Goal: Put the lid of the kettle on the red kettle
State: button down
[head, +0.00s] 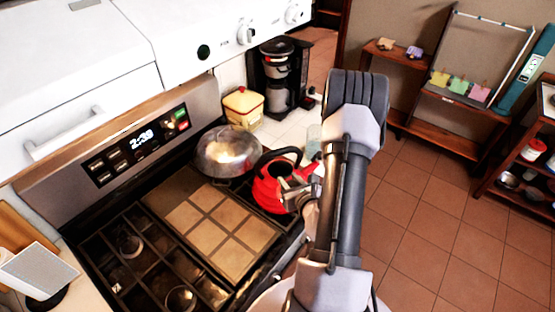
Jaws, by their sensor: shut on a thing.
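The red kettle (266,193) stands on the back right of the stove, its black arched handle (268,156) up. My gripper (294,192) is in front of the kettle's right side, at the kettle's height in the picture. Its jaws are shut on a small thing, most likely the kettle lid. My fingers and wrist hide most of it, and I cannot make out its outline. I cannot tell whether the held thing touches the kettle. The kettle's top opening is partly covered by the handle and my gripper.
A shiny metal dome-shaped pot (228,152) stands just left of the kettle. A tan tiled griddle (215,222) lies mid-stove. A glass jar (314,140), a yellow red-topped box (243,108) and a coffee maker (280,80) stand behind.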

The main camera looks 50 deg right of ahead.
jog(key=w+d+p, duration=0.1)
jog(key=w+d, duration=0.4)
jog(key=w, duration=0.4)
jog(key=shift+w+f, duration=0.25)
jog(key=shift+w, duration=0.15)
jog(key=shift+d, duration=0.1)
jog(key=shift+f, duration=0.2)
jog(key=c, duration=1)
grip_release()
